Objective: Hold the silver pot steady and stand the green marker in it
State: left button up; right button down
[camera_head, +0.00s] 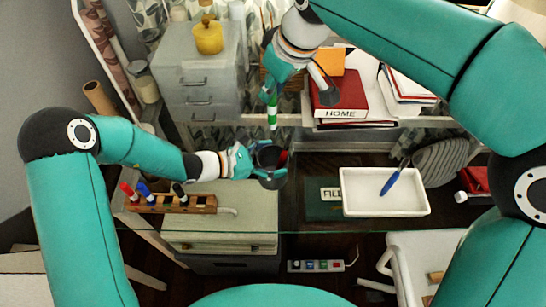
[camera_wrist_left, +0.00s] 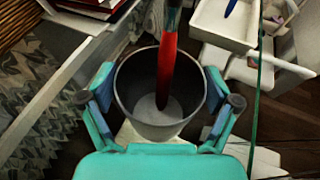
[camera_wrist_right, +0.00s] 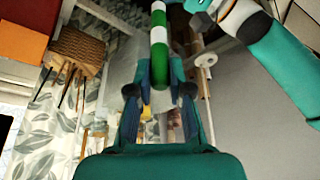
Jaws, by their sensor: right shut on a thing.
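The silver pot (camera_head: 268,158) stands with its open mouth up in the head view. In the left wrist view the pot (camera_wrist_left: 160,120) sits between the two fingers of my left gripper (camera_wrist_left: 160,100). The fingers lie close along its sides; I cannot tell whether they press on it. A red marker (camera_wrist_left: 167,70) stands in the pot, leaning. The green marker (camera_head: 272,110), with white bands, hangs about upright above the pot, apart from it. My right gripper (camera_head: 271,88) is shut on it. In the right wrist view the green marker (camera_wrist_right: 159,40) runs between the fingers.
A wooden rack (camera_head: 170,203) with several markers stands left of the pot. A white tray (camera_head: 350,208) with a blue pen (camera_head: 390,183) lies to the right. Books (camera_head: 340,97) and a drawer unit (camera_head: 190,70) stand behind. A power strip (camera_head: 315,266) lies below.

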pick_arm(q)
jog(key=c, duration=0.6)
jog(key=shift+c, duration=0.2)
pick_arm(e)
jog(key=shift+s+a, duration=0.1)
jog(key=shift+a, duration=0.85)
